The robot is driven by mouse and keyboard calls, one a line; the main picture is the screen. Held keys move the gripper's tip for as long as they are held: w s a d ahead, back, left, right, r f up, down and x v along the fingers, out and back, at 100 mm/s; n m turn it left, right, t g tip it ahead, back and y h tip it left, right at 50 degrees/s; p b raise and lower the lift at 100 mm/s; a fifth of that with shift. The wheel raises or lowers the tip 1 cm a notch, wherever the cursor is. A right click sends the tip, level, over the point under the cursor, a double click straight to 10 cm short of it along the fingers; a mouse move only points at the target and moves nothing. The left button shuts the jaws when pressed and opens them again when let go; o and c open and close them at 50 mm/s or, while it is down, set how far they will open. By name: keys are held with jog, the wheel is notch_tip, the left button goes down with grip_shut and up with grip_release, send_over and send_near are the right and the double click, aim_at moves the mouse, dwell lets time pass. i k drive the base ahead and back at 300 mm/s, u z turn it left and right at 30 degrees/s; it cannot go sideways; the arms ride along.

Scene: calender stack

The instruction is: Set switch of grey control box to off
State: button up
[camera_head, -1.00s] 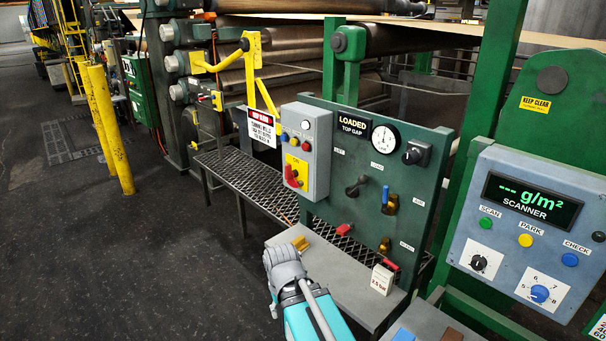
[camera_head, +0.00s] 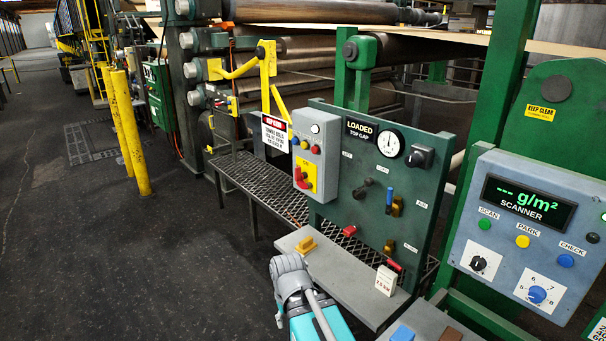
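The grey control box (camera_head: 325,150) is mounted on the left edge of the dark green panel. A red rotary switch (camera_head: 303,178) sits on a yellow plate low on its front. A white lamp or button, and a row of small coloured buttons, sit above it. The switch's exact position is too small to read. My gripper (camera_head: 291,274) shows as a grey end on my teal arm, low in the picture, in front of the grey shelf and below the box. It is apart from the box. Its fingers cannot be made out.
The green panel (camera_head: 365,255) also carries a gauge (camera_head: 389,142), levers and valves. A grey shelf (camera_head: 345,285) with a yellow block (camera_head: 306,244) juts out below. A blue scanner console (camera_head: 520,225) stands at right. Yellow posts (camera_head: 130,135) stand left; floor there is open.

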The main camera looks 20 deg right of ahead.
aim_at(301, 184)
jog(key=u, duration=0.1)
jog(key=i, duration=0.9)
jog(key=z, duration=0.05)
